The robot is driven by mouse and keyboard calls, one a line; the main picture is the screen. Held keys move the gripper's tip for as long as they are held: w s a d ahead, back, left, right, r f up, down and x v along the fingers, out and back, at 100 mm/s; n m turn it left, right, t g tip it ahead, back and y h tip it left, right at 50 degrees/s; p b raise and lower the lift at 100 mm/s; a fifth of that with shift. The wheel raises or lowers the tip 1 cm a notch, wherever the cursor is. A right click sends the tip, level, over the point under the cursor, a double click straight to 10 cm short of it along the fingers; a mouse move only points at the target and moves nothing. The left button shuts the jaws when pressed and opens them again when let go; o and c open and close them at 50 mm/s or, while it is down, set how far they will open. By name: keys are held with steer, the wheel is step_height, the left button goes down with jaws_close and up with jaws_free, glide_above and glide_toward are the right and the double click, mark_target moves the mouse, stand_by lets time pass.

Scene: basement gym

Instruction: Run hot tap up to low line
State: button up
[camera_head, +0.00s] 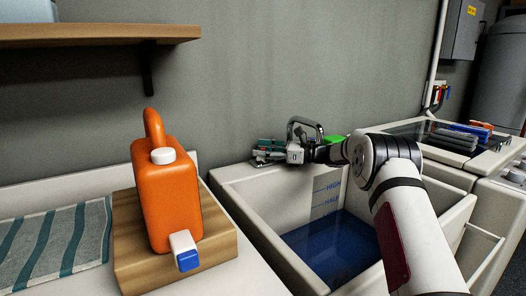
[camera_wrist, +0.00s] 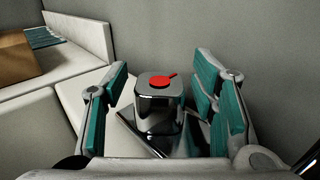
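The hot tap (camera_wrist: 158,106), a chrome block with a red pointer on top, stands between the fingers of my gripper (camera_wrist: 162,72) in the wrist view. The fingers are spread, with gaps visible on both sides. In the head view my gripper (camera_head: 272,152) is at the back rim of the sink (camera_head: 240,180), by the chrome spout (camera_head: 304,124). Blue water (camera_head: 330,250) lies in the sink, its surface below the HALF mark (camera_head: 326,202) and HIGH mark (camera_head: 328,185). I see no low line. No stream shows; my arm hides part of the basin.
An orange jug (camera_head: 170,205) with a white cap stands on a wooden block (camera_head: 130,250) at left, near a striped towel (camera_head: 55,245). A wooden shelf (camera_head: 90,34) is above.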

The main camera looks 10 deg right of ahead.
steer(key=shift+a+r+m+t+p, duration=0.1)
steer(key=shift+m+t+p, duration=0.2)
steer(key=shift+p, duration=0.15)
steer(key=m+t+h+p, duration=0.1)
steer(key=t+p, duration=0.1)
steer(key=shift+s+r+h+p, duration=0.1)
steer(key=shift+r+h+p, duration=0.05)
steer(key=shift+h+p, duration=0.2)
steer(key=m+t+h+p, duration=0.4)
steer(key=p, duration=0.2)
steer(key=shift+a, duration=0.1)
steer(key=shift+s+d+m+t+h+p, duration=0.1)
steer(key=shift+d+m+t+h+p, duration=0.25)
steer(key=shift+p, duration=0.1)
steer(key=v, duration=1.4)
steer(key=s+a+r+n+g+y+p, duration=0.3)
steer(key=s+a+r+n+g, duration=0.5)
steer(key=s+a+r+n, duration=0.4)
steer(key=shift+s+a+r+g, duration=0.35)
steer(key=shift+s+a+r, duration=0.45)
steer(key=shift+s+a, duration=1.05)
steer(key=shift+s+d, duration=0.1)
